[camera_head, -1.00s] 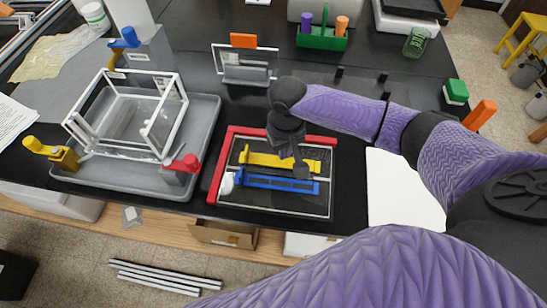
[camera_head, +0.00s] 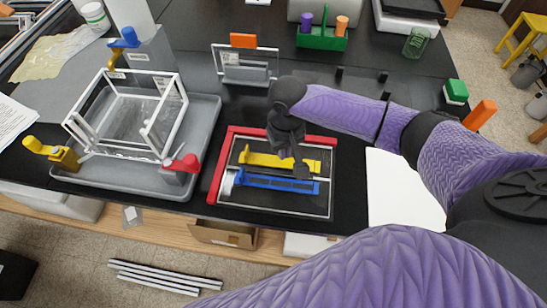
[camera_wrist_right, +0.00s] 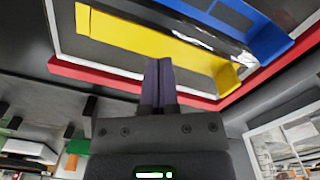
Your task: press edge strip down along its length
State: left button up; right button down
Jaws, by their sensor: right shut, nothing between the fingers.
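A yellow bar (camera_head: 258,160) and a blue bar (camera_head: 275,182) lie side by side on a framed panel inside a red L-shaped corner stop (camera_head: 213,178). In the right wrist view a narrow glossy dark strip (camera_wrist_right: 207,43) runs between the yellow bar (camera_wrist_right: 130,33) and the blue bar (camera_wrist_right: 245,27). I cannot tell for sure which piece is the edge strip. My right gripper (camera_wrist_right: 159,62) is shut and empty, its purple fingertips over the yellow bar in the wrist view. My left gripper is out of view.
A grey tray (camera_head: 205,130) with a clear box frame (camera_head: 150,80) and red and yellow clamps stands to the left. An upright framed panel (camera_head: 245,68) and a green holder (camera_head: 320,40) stand behind. White paper (camera_head: 400,190) lies to the right.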

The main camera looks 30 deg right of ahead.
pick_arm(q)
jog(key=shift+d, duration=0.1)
pick_arm(e)
jog(key=shift+p, duration=0.55)
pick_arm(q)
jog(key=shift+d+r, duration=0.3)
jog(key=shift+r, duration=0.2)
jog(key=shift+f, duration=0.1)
pick_arm(e)
jog(key=shift+f, duration=0.15)
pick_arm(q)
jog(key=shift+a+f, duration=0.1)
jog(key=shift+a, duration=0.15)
pick_arm(e)
jog(key=shift+f, duration=0.3)
jog(key=shift+f+b, duration=0.15)
jog(key=shift+b, duration=0.15)
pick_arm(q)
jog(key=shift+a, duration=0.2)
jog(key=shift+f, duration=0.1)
pick_arm(e)
jog(key=shift+f, duration=0.15)
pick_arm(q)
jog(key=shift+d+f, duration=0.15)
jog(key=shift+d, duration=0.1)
pick_arm(e)
jog(key=shift+f, duration=0.35)
